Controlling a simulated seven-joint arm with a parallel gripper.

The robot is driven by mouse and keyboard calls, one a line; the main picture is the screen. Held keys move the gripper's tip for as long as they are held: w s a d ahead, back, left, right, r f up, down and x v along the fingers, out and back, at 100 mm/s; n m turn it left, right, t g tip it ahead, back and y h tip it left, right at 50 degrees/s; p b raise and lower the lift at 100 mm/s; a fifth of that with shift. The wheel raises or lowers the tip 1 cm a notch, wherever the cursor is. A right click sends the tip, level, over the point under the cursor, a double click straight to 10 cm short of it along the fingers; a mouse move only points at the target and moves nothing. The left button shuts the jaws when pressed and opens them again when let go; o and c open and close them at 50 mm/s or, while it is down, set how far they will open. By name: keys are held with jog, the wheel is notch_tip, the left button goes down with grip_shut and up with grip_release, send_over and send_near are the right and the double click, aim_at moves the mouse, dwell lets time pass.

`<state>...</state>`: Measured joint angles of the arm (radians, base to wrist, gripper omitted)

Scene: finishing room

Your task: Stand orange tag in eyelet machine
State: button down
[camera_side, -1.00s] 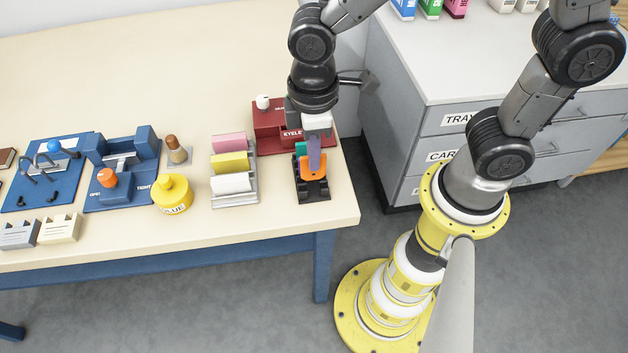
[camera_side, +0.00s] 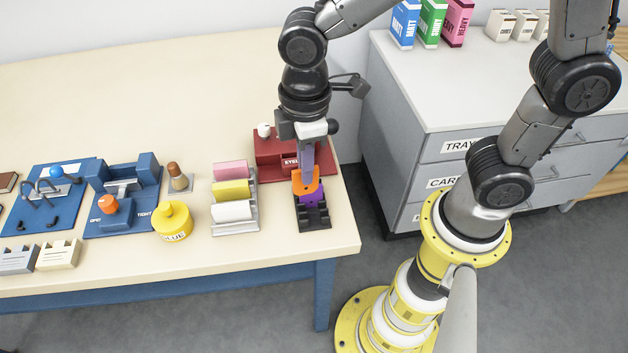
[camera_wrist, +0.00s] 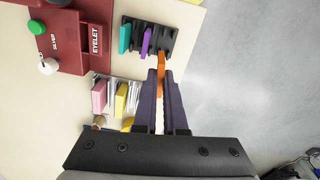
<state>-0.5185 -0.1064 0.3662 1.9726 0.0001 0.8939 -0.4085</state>
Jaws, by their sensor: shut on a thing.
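The orange tag (camera_side: 306,184) is between the purple fingers of my gripper (camera_side: 308,170), which is shut on it. In the side view it hangs in front of the upper part of the black rack (camera_side: 314,219). In the wrist view the orange tag (camera_wrist: 161,62) is at the fingertips, beside the rack's right end; its lower edge is hard to make out. The red eyelet machine (camera_side: 268,146) stands behind the rack, partly hidden by my gripper. In the wrist view the machine (camera_wrist: 72,50) is at upper left, with its EYELET label facing the rack.
A purple tag (camera_wrist: 147,41) and a teal tag (camera_wrist: 125,38) stand in the rack. A holder with pink (camera_side: 230,170), yellow (camera_side: 231,190) and white (camera_side: 232,210) blocks is to the left. A glue pot (camera_side: 173,222) stands further left. The table's right edge is close.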

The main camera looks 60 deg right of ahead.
jog(key=w+d+f+m, duration=0.1)
jog(key=w+d+m, duration=0.1)
jog(key=w+d, duration=0.85)
jog(key=shift+a+f, duration=0.15)
jog(key=shift+f, duration=1.3)
jog(key=shift+a+f, duration=0.15)
jog(key=shift+f, duration=1.3)
jog(key=shift+f, duration=0.6)
jog(key=c, duration=1.3)
grip_release()
jog(key=shift+o, duration=0.2)
jog(key=shift+r, duration=0.1)
notch_tip(320, 180, up, 11)
